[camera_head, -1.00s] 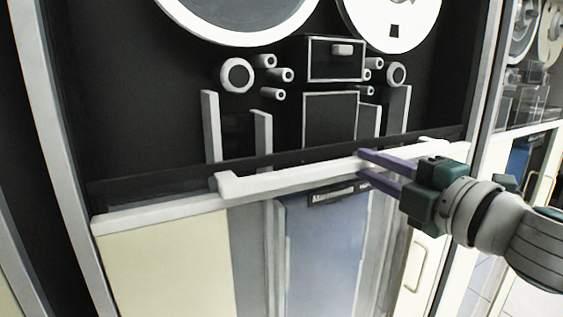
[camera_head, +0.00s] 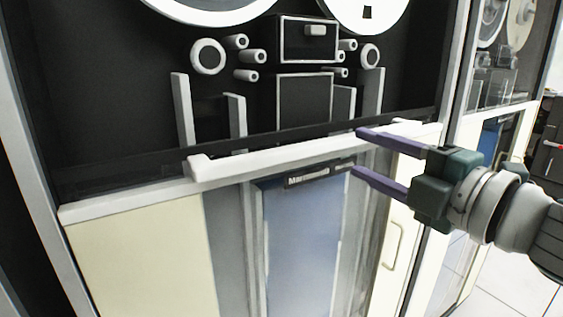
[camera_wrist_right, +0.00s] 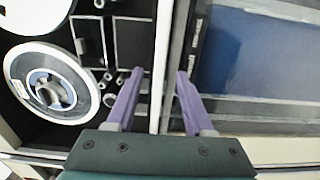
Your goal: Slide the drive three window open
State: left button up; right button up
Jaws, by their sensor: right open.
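The drive's window (camera_head: 130,110) looks like a clear pane over the black tape compartment, with a dark strip along its bottom edge. It appears down. A white handle bar (camera_head: 270,158) runs along that lower edge. My right gripper (camera_head: 355,151) comes in from the right, open, with one purple finger above the bar's level and one below. In the right wrist view the white bar (camera_wrist_right: 161,60) runs between the two open fingers (camera_wrist_right: 160,72). I cannot tell whether either finger touches it. My left gripper is not in view.
Two tape reels (camera_head: 362,8) and several rollers (camera_head: 208,57) sit behind the pane. Below the bar are a cream panel (camera_head: 140,265) and a blue panel (camera_head: 300,240). Another tape drive (camera_head: 495,80) stands to the right. Open floor (camera_head: 500,295) shows at lower right.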

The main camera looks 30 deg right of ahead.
jog(key=shift+s+d+b, duration=0.2)
jog(key=shift+s+b, duration=0.15)
jog(key=shift+s, duration=2.35)
